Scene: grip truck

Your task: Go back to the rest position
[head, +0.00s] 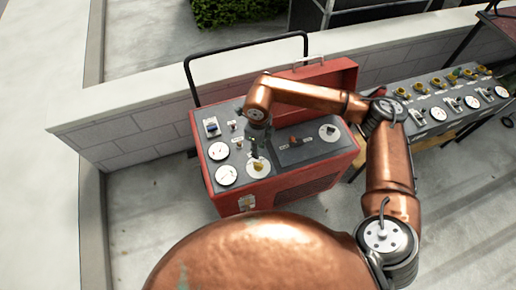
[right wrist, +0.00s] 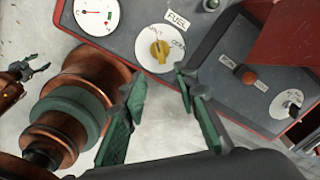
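My right gripper (head: 254,148) hangs over the grey control panel (head: 285,168) of a red wheeled machine (head: 212,183) in the head view. In the right wrist view my right gripper (right wrist: 158,76) is open, with nothing between its fingers. Its fingertips are near the yellow fuel knob (right wrist: 160,49), apart from it in the picture. The knob (head: 258,166) also shows in the head view, just below the gripper. My left gripper (right wrist: 30,70) shows small at the left edge of the right wrist view, its fingers spread and empty. It is not in the head view.
The panel bears gauges (head: 226,174), a red-orange knob (right wrist: 249,77) and another dial (head: 329,132). A black handle (head: 245,44) rises behind. A second panel bench (head: 440,105) stands right. A low wall (head: 130,136) runs behind. The floor at left is clear.

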